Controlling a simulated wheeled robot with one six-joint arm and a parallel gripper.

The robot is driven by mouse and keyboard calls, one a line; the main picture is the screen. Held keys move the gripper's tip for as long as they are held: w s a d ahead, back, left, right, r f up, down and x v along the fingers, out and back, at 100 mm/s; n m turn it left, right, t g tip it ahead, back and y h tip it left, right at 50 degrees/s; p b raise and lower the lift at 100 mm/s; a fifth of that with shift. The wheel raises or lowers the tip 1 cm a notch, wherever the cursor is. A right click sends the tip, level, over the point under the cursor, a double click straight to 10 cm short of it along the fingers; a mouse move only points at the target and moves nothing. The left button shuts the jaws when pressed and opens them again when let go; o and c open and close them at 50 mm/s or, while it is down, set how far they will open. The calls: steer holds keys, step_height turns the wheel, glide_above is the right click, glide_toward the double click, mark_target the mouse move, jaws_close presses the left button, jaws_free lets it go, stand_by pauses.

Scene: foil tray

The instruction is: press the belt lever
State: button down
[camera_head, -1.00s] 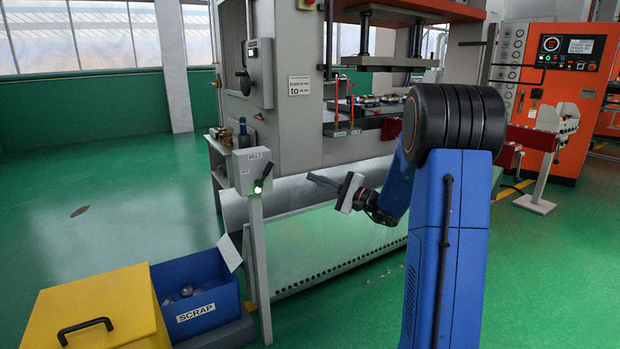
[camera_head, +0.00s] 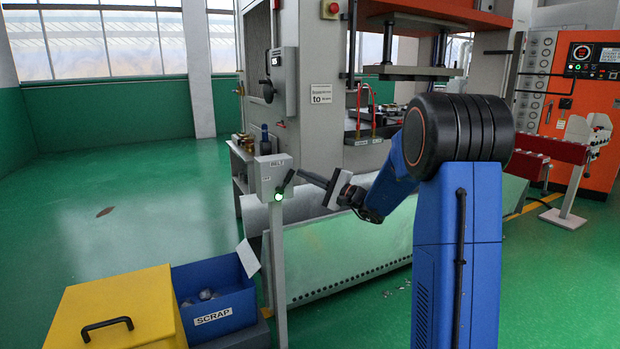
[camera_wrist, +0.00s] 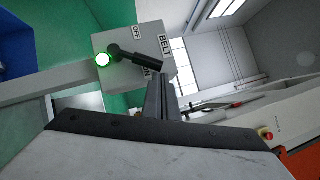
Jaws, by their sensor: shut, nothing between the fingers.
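The belt box (camera_head: 272,172) is a small grey box on a post, labelled BELT, left of my arm in the head view; it also shows in the wrist view (camera_wrist: 112,42). Its black lever (camera_head: 286,182) slants up and to the right beside a lit green lamp (camera_head: 278,197). In the wrist view the lever (camera_wrist: 143,63) partly covers one label, while the OFF label shows clear. My gripper (camera_head: 303,174) is shut and empty, its fingers pointing left at the lever. In the wrist view the fingertips (camera_wrist: 160,82) are close to the lever's free end; I cannot tell whether they touch.
A blue scrap bin (camera_head: 216,297) and a yellow lidded bin (camera_head: 120,305) stand at lower left. The grey press (camera_head: 322,130) and a long conveyor or chute (camera_head: 340,250) lie behind the box.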

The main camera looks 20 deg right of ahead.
steer(key=shift+r, duration=0.15)
steer(key=shift+s+a+r+n+g+h, duration=0.15)
steer(key=shift+a+r+n+g+h, duration=0.55)
steer(key=shift+a+n, duration=1)
steer(key=shift+s+a+r+n+g+h, duration=0.15)
steer(key=shift+a+r+n+g+h, duration=0.55)
steer(key=shift+a+n, duration=1.05)
steer(key=shift+s+a+r+n+g+h, duration=0.15)
steer(key=shift+a+r+n+g+h, duration=0.3)
steer(key=shift+a+n+g+h, duration=0.85)
steer(key=shift+a+n+t+y, duration=0.3)
steer(key=shift+a+t, duration=0.2)
steer(key=shift+a, duration=0.1)
